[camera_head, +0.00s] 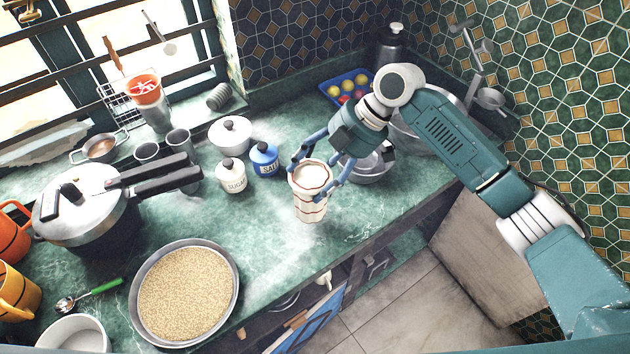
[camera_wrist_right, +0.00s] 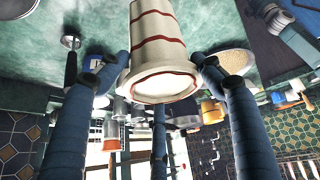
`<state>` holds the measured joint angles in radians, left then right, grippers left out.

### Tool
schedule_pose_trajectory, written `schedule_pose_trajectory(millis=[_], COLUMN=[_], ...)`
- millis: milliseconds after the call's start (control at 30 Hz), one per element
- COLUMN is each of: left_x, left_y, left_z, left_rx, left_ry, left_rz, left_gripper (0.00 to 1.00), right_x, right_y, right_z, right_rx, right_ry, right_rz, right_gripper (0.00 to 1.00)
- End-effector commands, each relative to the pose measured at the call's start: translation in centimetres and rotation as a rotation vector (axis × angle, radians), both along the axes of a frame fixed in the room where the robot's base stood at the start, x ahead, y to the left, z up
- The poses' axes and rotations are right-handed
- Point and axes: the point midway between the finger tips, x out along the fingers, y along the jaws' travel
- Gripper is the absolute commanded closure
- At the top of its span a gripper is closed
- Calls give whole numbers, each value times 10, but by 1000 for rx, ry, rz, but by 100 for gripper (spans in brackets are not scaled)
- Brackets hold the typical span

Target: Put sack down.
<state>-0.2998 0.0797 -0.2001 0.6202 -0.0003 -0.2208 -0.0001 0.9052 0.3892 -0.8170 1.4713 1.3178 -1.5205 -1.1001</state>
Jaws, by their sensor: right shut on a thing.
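The sack (camera_head: 311,207) is a cream, upright, cup-shaped thing with wavy red-brown bands and a pale round top. My right gripper (camera_head: 316,174) is shut on it, with its blue fingers around the upper sides. The sack is over the green counter (camera_head: 265,210), near its front edge; I cannot tell whether its base touches the counter. In the right wrist view the sack (camera_wrist_right: 159,40) is between the fingers of my right gripper (camera_wrist_right: 161,72). My left gripper does not show.
A large pan of grain (camera_head: 186,292) stands front left, with a pressure cooker (camera_head: 82,215) behind it. Sugar (camera_head: 231,178) and salt (camera_head: 264,160) jars stand left of the sack. A metal bowl (camera_head: 368,168) is close on its right. Counter between sack and pan is clear.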

Motion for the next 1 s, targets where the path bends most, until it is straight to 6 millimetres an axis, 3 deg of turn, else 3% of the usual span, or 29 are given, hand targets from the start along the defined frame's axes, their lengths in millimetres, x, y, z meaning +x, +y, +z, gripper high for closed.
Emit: schedule_pose_trajectory(millis=[233, 567, 600, 667, 1000], left_x=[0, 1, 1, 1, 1], left_y=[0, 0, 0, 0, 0], left_z=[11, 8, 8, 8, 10], left_rx=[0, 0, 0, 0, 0], left_ry=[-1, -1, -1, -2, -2], left_rz=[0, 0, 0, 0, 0], left_gripper=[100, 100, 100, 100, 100], right_x=[-1, 0, -1, -1, -1], right_y=[0, 0, 0, 0, 0], right_z=[-33, -38, -39, -38, -36], right_rx=[0, 1, -2, -2, -2], right_ry=[3, 1, 1, 1, 2], right_rz=[-1, 1, 1, 1, 0], right_gripper=[90, 90, 29, 18, 14])
